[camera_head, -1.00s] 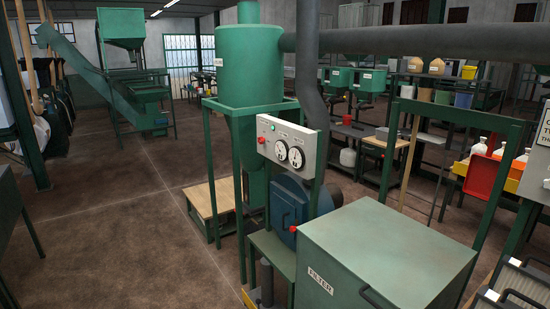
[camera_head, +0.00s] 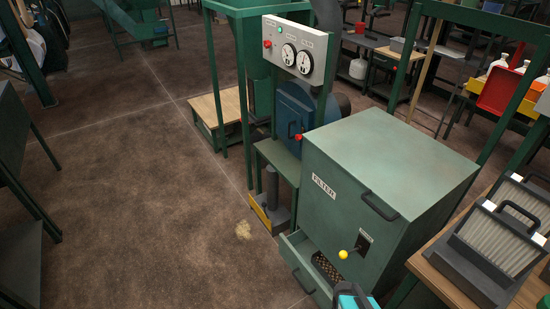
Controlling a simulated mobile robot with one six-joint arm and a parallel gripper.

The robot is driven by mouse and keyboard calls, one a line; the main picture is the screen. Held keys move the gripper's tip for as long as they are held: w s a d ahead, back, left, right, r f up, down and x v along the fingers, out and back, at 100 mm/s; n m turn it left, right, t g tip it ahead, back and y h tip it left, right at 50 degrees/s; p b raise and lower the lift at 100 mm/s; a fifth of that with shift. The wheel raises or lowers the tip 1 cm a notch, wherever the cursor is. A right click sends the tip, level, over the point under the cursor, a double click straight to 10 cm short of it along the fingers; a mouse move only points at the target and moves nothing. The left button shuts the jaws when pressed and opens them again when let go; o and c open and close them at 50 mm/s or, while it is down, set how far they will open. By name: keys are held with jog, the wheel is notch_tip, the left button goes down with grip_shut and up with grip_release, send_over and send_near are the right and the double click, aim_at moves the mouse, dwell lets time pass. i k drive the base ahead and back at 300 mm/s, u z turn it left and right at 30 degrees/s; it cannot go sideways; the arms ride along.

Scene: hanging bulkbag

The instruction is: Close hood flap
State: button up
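I cannot make out a part that is clearly the hood flap. A green filter cabinet (camera_head: 335,215) labelled FILTER stands at the centre right. It has a black handle (camera_head: 380,206) and a lever with a yellow knob (camera_head: 343,254). Its low drawer (camera_head: 300,266) stands out, with dark granular stuff inside. Behind it is a blue round housing (camera_head: 293,108) with a dark handle on its front.
A grey gauge panel (camera_head: 298,50) stands above the blue housing. Filter cartridges (camera_head: 500,232) sit on a wooden table (camera_head: 440,273) at right. A low wooden platform (camera_head: 217,110) is behind. A dark green-framed bench (camera_head: 18,170) is at left. The brown floor (camera_head: 130,200) between is mostly clear.

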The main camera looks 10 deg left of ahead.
aim_at(263, 215)
jog(key=u, duration=0.05)
jog(key=k, duration=0.5)
jog(key=u, duration=1.3)
jog(key=i, duration=1)
